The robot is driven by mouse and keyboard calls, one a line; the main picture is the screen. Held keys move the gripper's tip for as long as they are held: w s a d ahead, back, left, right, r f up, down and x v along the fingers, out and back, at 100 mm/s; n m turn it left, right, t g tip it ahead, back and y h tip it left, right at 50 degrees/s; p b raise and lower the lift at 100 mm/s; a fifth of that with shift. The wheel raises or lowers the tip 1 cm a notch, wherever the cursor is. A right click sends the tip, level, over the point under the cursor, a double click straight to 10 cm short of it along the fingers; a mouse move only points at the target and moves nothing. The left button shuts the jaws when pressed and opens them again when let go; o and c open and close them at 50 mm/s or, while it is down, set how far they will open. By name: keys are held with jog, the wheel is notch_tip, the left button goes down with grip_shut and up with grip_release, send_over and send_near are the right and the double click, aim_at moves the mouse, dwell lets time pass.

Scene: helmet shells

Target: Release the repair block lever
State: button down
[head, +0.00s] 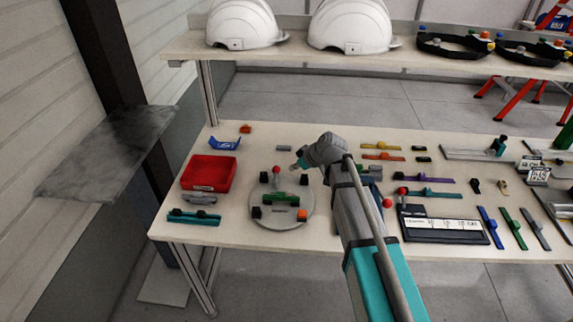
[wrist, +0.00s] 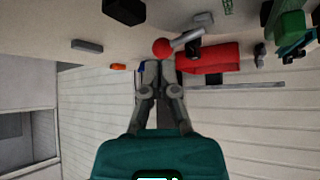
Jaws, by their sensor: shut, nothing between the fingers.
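The repair block appears to be the green block (head: 281,198) on a round grey plate (head: 290,217). Its lever carries a red ball knob (head: 277,169) and stands up from the block in the head view. In the wrist view the red knob (wrist: 161,47) sits on a grey lever rod (wrist: 188,39), close to my fingertips; whether they touch it I cannot tell. My gripper (head: 297,164) is just right of the knob in the head view. In the wrist view my gripper (wrist: 159,66) has its fingers together, with nothing held.
White helmet shells (head: 350,27) stand on the shelf above. Tools crowd the right side.

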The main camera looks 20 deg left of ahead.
jog(key=p+v, duration=0.5)
jog(key=v, duration=0.3)
jog(key=shift+d+p, duration=0.25)
jog(key=shift+p, duration=0.1)
jog(key=shift+r, duration=0.1)
dwell(0.3)
